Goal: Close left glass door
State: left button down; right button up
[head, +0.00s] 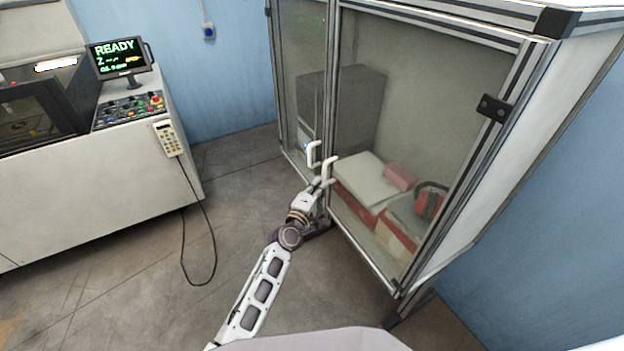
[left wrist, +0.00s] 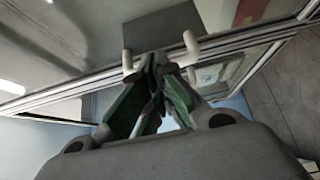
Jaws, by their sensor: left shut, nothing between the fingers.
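The cabinet's left glass door (head: 303,65) stands at the middle of the head view and looks in line with the right glass door (head: 425,95). I cannot tell whether a small gap is left. Each door has a white handle at the central seam: the left door's handle (head: 312,154) and the right door's handle (head: 330,167). My left gripper (head: 323,184) is in front of the seam, just below the handles. In the left wrist view its fingers (left wrist: 155,58) are shut and empty, pointing between the two pale handles. Contact with the door is unclear. My right gripper is out of view.
Inside the cabinet are a grey box, red-and-white boxes (head: 365,180) and red ear defenders (head: 430,203). A white machine (head: 80,200) with a screen (head: 118,57) and a hanging corded pendant (head: 167,138) stands at left. Floor (head: 235,200) between them is clear.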

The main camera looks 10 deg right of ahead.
pick_arm(q)
jog(key=shift+s+d, duration=0.45)
jog(key=shift+s, duration=0.1)
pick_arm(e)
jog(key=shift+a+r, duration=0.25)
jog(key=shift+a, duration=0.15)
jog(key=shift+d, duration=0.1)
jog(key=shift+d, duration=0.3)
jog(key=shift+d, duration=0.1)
